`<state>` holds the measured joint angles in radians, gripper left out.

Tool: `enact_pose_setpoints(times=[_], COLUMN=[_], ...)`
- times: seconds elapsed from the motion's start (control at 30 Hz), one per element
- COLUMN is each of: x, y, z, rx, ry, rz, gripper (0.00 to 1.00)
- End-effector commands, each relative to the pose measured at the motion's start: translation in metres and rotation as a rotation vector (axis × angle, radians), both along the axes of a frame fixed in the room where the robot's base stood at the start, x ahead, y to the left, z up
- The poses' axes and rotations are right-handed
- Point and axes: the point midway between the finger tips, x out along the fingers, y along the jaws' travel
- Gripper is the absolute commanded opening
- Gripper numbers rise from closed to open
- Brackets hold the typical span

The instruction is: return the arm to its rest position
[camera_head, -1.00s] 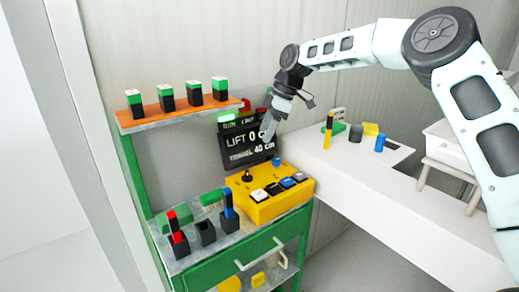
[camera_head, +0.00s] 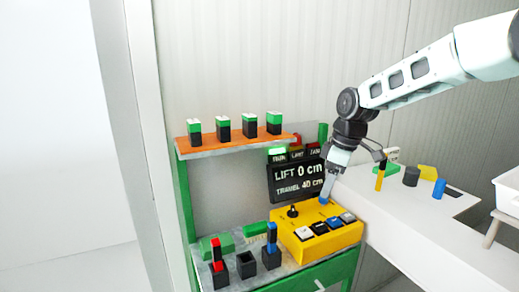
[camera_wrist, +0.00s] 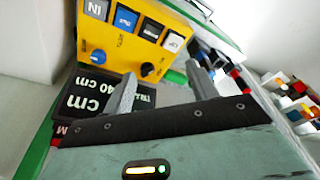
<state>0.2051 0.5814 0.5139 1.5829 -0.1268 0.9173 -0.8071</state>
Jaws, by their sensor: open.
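My arm reaches in from the upper right in the head view, and my gripper (camera_head: 328,188) hangs at its end beside the black display and above the back of the yellow control box (camera_head: 318,240). In the wrist view the two grey fingers of my gripper (camera_wrist: 162,88) stand apart with nothing between them. The yellow box (camera_wrist: 125,55) with its knobs and buttons lies beyond the fingertips there. Whether a fingertip touches the box or the display, I cannot tell.
The display (camera_head: 297,181) reads LIFT 0 cm, TRAVEL 40 cm. An orange shelf (camera_head: 238,143) holds several green-and-black blocks. Black holders (camera_head: 246,265) stand left of the box. A white counter (camera_head: 400,220) with small items is at the right. Open space lies above the counter.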

Motion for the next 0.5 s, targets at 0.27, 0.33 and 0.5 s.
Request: enact_pose_setpoints(times=[0.27, 0.33, 0.5], x=[-0.11, -0.134, -0.181], y=[-0.059, -0.072, -0.095], z=[-0.023, -0.027, -0.035], rx=[-0.08, -0.077, -0.058], ry=[-0.005, -0.011, -0.02], rz=[-0.5, -0.61, -0.821], gripper=[0.58, 0.58, 0.58])
